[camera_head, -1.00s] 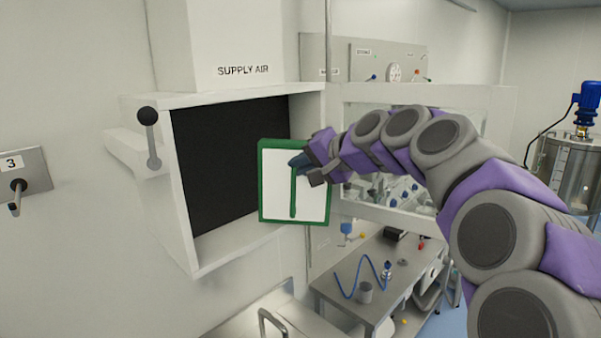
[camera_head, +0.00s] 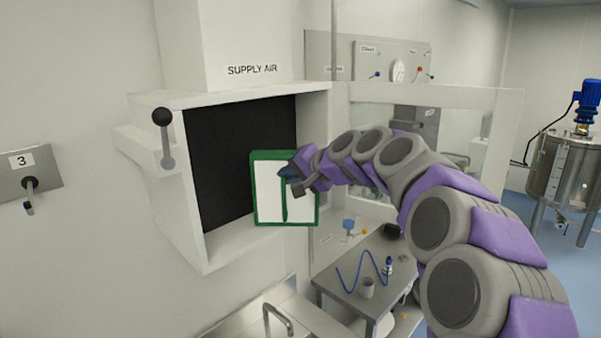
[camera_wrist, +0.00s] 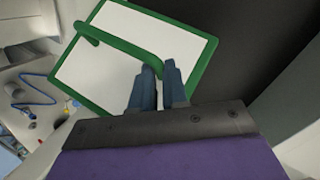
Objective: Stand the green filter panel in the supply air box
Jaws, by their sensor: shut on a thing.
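The green filter panel (camera_head: 268,197) is a white sheet in a green frame with a green bar handle down its middle. My gripper (camera_head: 290,172) is shut on the handle and holds the panel roughly upright at the right part of the supply air box opening. The supply air box (camera_head: 215,254) is white with a dark, empty-looking interior. I cannot tell whether the panel touches the box.
A black-knobbed lever (camera_head: 164,135) is on the box's left side. A wall handle marked 3 (camera_head: 29,184) is farther left. Below right stands a grey bench (camera_head: 345,287) with a blue tube and a cup. A steel tank (camera_head: 566,178) stands at the far right.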

